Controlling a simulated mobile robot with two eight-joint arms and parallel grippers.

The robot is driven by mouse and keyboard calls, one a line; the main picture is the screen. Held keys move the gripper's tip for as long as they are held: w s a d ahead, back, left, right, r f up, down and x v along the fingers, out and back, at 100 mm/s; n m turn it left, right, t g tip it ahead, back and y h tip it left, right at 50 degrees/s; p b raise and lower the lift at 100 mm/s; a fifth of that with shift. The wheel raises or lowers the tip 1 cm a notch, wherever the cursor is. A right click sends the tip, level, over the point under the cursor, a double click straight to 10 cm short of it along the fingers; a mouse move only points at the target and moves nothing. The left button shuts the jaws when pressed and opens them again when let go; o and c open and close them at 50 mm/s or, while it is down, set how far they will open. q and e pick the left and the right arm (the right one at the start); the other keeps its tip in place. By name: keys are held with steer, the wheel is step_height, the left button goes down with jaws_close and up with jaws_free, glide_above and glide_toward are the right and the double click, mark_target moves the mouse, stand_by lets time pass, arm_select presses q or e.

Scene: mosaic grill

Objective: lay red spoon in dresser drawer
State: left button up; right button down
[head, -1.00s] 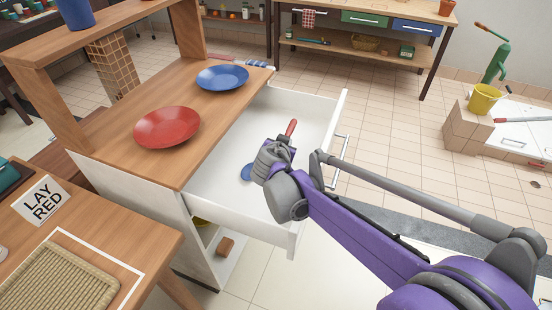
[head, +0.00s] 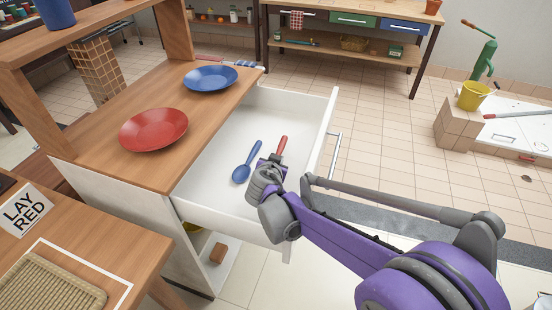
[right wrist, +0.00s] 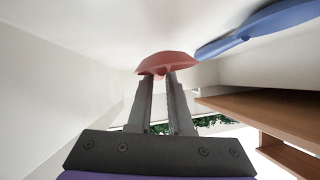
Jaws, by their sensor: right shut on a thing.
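The dresser drawer (head: 229,205) is pulled open, with white walls and floor. My right gripper (head: 274,160) is inside it, low over the floor, shut on the red spoon. The spoon's red end (head: 282,143) sticks out past the fingers in the head view; the rest is hidden by my gripper. In the right wrist view the red spoon (right wrist: 167,63) sits between the fingertips (right wrist: 165,77). Whether it touches the drawer floor I cannot tell. A blue spoon (head: 241,174) lies in the drawer just left of my gripper; it also shows in the right wrist view (right wrist: 265,25). My left gripper is out of view.
A red plate (head: 153,130) and a blue plate (head: 210,79) stand on the wooden dresser top (head: 117,90) beside the drawer. A sign reading "LAY RED" (head: 21,211) lies on the table at left. The drawer's far part is clear.

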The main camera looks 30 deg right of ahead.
steer(key=shift+f, duration=0.35)
steer(key=c, duration=0.8)
jaws_free()
steer(key=shift+s+a, duration=0.1)
steer(key=shift+r, duration=0.2)
steer(key=p+v, duration=0.1)
steer(key=v, duration=0.3)
steer(key=p+v, duration=0.1)
steer(key=v, duration=0.2)
steer(key=shift+s+a+r, duration=0.1)
steer(key=shift+r, duration=0.4)
